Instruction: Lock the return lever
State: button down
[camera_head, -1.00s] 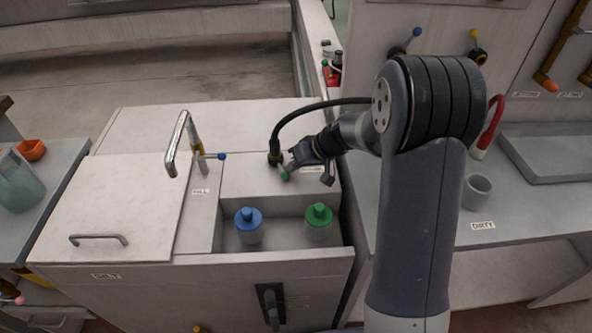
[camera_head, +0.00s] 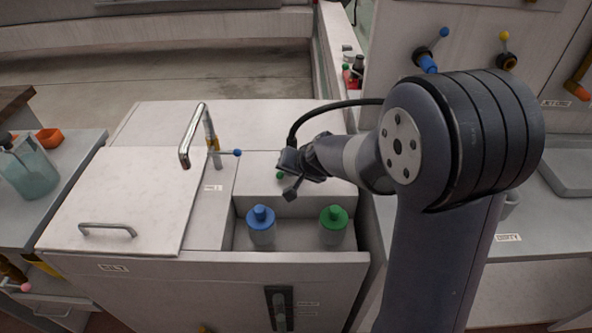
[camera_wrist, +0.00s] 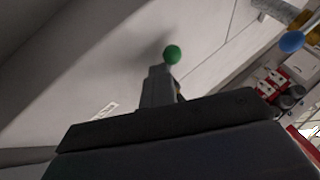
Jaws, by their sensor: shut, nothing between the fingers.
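A lever with a small green ball knob (camera_head: 280,176) stands on the pale raised block at the back of the open bay, near the black hose. I take it to be the return lever. Most of it is hidden behind my gripper (camera_head: 290,178) in the head view. My gripper is shut and empty, right beside the green knob. In the wrist view the green knob (camera_wrist: 172,54) shows just past the fingertip (camera_wrist: 160,82). I cannot tell whether they touch.
A blue-capped bottle (camera_head: 261,225) and a green-capped bottle (camera_head: 334,224) stand in the bay below. A blue-knobbed tap lever (camera_head: 237,153) and chrome spout (camera_head: 193,136) stand to the left. A white lid (camera_head: 130,195) lies at left.

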jog(key=shift+s+a+f, duration=0.15)
jog(key=shift+s+a, duration=0.05)
jog(key=shift+a, duration=0.25)
dwell(0.3)
